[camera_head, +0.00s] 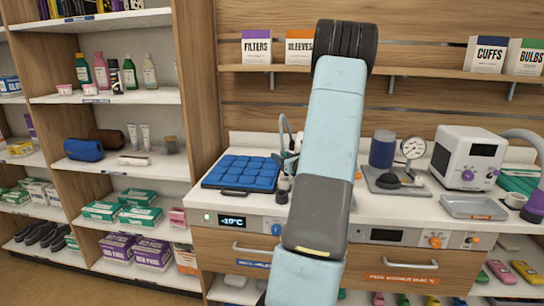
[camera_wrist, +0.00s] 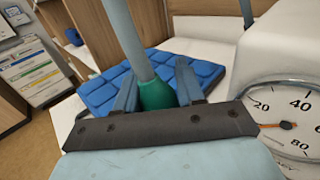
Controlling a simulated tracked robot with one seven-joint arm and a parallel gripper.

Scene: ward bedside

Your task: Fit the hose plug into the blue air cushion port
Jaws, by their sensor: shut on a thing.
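The blue air cushion (camera_head: 240,172) lies flat on the white counter, left of my arm; it also shows in the wrist view (camera_wrist: 100,92), behind my fingers. My gripper (camera_wrist: 157,90) is shut on the green hose plug (camera_wrist: 157,96), with the grey hose (camera_wrist: 127,38) running up from it. In the head view my gripper (camera_head: 288,160) is small and partly behind my arm, near the cushion's right edge. The plug's tip is hidden by my gripper body in the wrist view. I cannot make out the cushion's port in either view.
A pressure gauge (camera_head: 413,147) and a dark blue cylinder (camera_head: 383,149) stand on a grey base, right of my arm. A white machine (camera_head: 468,157) and a grey tray (camera_head: 473,207) are farther right. Stocked shelves (camera_head: 110,97) stand at the left.

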